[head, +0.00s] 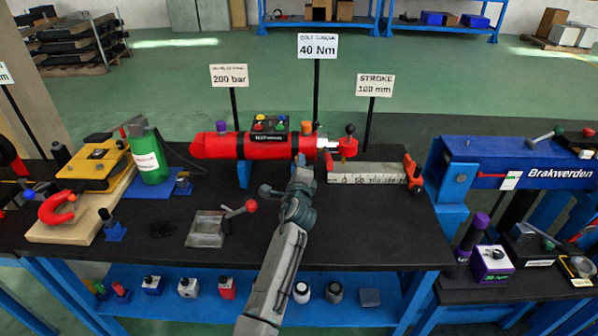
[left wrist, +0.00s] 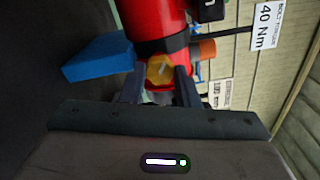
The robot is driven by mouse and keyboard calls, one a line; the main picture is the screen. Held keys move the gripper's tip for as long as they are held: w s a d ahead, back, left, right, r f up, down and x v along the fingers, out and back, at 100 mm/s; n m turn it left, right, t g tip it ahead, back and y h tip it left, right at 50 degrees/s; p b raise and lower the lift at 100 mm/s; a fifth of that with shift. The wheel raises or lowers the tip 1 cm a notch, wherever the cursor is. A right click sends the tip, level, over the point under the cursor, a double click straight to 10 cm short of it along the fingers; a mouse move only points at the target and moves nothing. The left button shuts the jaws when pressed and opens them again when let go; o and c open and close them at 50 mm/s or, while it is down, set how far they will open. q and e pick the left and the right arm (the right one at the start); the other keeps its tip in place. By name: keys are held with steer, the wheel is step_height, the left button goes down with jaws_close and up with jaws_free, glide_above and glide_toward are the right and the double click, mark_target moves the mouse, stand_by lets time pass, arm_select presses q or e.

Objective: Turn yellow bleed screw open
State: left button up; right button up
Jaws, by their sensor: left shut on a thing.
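The red cylinder (head: 220,146) lies level on blue supports on the black bench; it also fills the top of the left wrist view (left wrist: 155,18). The yellow bleed screw (left wrist: 159,70) sits on its near side below a black band. My left gripper (head: 300,178) reaches up to the cylinder's right part. In the left wrist view its two fingers (left wrist: 158,84) stand on either side of the yellow screw, shut on it. In the head view the gripper and the cylinder hide the screw. My right gripper is not in view.
An orange cap (left wrist: 204,48) sits close beside the right finger. A metal block with a red-knobbed lever (head: 207,228) stands left of my arm. A ruler block (head: 365,173) and sign posts stand right and behind. The bench front right is clear.

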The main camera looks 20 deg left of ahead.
arm_select(q)
steer(key=shift+r+n+b, duration=0.2)
steer(key=shift+n+b, duration=3)
steer(key=shift+n, duration=1.8)
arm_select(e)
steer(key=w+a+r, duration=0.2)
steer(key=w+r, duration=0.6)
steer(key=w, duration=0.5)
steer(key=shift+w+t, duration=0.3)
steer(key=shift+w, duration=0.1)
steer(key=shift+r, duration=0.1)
arm_select(q)
steer(key=o, duration=0.8)
steer(key=shift+w, duration=0.1)
steer(key=shift+c, duration=0.2)
steer(key=shift+o, duration=1.1)
steer(key=shift+d+f, duration=0.1)
steer(key=shift+f, duration=0.05)
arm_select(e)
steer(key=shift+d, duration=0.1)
